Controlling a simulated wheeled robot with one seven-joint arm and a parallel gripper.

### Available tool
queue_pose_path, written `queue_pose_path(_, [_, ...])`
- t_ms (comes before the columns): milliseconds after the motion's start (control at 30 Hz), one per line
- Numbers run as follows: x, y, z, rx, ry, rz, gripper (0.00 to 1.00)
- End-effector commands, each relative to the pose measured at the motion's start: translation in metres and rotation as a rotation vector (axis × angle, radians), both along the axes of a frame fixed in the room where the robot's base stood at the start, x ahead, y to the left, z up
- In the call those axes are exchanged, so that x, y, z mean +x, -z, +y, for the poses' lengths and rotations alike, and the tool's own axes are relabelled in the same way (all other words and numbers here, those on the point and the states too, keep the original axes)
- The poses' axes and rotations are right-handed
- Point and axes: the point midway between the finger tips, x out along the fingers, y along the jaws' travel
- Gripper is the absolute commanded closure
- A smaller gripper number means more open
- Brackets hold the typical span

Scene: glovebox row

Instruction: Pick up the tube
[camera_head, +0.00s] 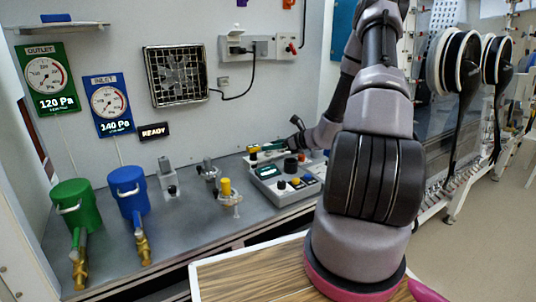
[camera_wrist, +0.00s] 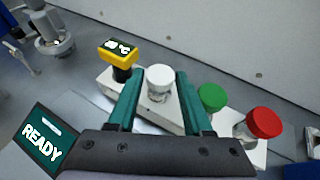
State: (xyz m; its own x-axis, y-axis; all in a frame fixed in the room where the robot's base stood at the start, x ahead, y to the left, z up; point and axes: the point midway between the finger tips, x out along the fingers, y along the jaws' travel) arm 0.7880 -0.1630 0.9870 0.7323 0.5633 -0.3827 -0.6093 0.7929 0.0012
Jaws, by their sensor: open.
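In the wrist view a pale rack (camera_wrist: 243,143) holds a row of capped tubes. They are a white-capped tube (camera_wrist: 159,83), a green-capped tube (camera_wrist: 212,98) and a red-capped tube (camera_wrist: 262,124). A yellow-topped piece with a small °C display (camera_wrist: 119,56) stands at the rack's left end. My gripper (camera_wrist: 158,76) is open, its two teal fingers on either side of the white cap in the picture. I cannot tell whether they touch it. In the head view the rack area is small and partly hidden by my gripper. The tube bodies are mostly hidden.
A grey instrument (camera_head: 285,185) stands just in front of the rack; its READY screen (camera_wrist: 42,140) shows in the wrist view. A yellow-topped fitting (camera_head: 228,190), a blue canister (camera_head: 128,190) and a green canister (camera_head: 75,205) stand left. The back wall is close behind the rack.

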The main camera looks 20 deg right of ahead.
Motion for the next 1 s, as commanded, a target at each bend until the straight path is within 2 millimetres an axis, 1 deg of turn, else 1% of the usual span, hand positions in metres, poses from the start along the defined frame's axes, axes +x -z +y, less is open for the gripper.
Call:
queue_pose_path(33, [0.005,0.003,0.004,0.001,-0.002,0.0,0.5])
queue_pose_path(133, [0.012,0.006,0.009,0.0,-0.001,0.0,0.5])
queue_pose_path(367, [0.014,0.007,0.01,-0.001,0.0,-0.001,0.5])
queue_pose_path(400, [0.014,0.006,0.01,-0.001,0.0,-0.001,0.54])
queue_pose_path(467, [0.014,0.006,0.01,-0.001,0.0,-0.001,0.77])
queue_pose_path(500, [0.014,0.006,0.01,-0.001,0.0,-0.001,0.92])
queue_pose_path(533, [0.014,0.006,0.01,-0.001,0.0,-0.001,1.0])
queue_pose_path(833, [0.014,0.005,0.01,-0.001,-0.001,-0.001,1.0])
queue_pose_path(1000, [0.014,-0.006,0.01,-0.003,-0.001,-0.002,1.0])
